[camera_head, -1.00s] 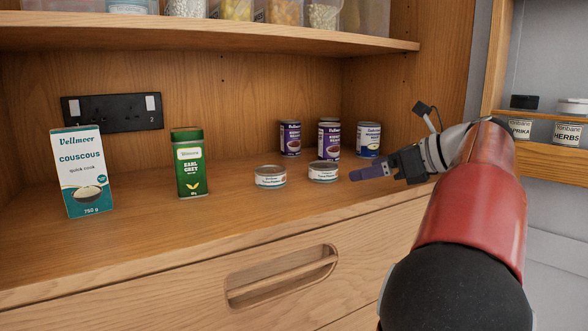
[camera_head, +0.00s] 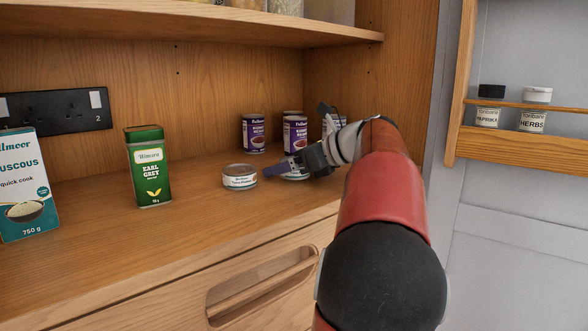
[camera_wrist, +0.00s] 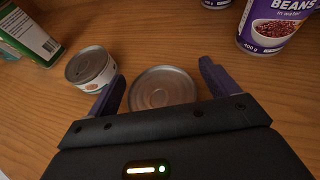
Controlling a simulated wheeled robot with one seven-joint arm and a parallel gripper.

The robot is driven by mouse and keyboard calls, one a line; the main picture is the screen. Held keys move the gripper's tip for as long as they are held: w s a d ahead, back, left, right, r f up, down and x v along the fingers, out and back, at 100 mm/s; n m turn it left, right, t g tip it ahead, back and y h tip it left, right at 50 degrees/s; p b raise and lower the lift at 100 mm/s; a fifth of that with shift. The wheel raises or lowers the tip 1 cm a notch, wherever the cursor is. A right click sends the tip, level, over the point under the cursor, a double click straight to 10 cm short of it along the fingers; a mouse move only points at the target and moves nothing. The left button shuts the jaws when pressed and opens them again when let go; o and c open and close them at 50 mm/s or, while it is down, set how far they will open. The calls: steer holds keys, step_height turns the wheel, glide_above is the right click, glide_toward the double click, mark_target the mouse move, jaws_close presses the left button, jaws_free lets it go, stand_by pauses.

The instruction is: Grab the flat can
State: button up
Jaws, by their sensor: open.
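Two flat cans with white labels and metal lids stand on the wooden counter. The left flat can (camera_head: 240,178) is in clear view. The right flat can (camera_head: 296,178) is mostly hidden behind my gripper (camera_head: 272,170) in the head view. In the wrist view, the right flat can (camera_wrist: 162,88) lies between my two open dark fingers, its round lid facing the camera. The left flat can (camera_wrist: 90,68) sits just outside the left finger, very close to it. I cannot tell whether the fingers touch either can.
Taller purple bean cans (camera_head: 294,133) stand behind the flat cans. A green Earl Grey tin (camera_head: 149,166) and a couscous box (camera_head: 22,185) stand to the left. A shelf (camera_head: 200,28) overhangs the counter. A door rack with jars (camera_head: 535,110) is at right. The front counter is clear.

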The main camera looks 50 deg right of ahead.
steer(key=shift+c, duration=0.2)
steer(key=c, duration=1.1)
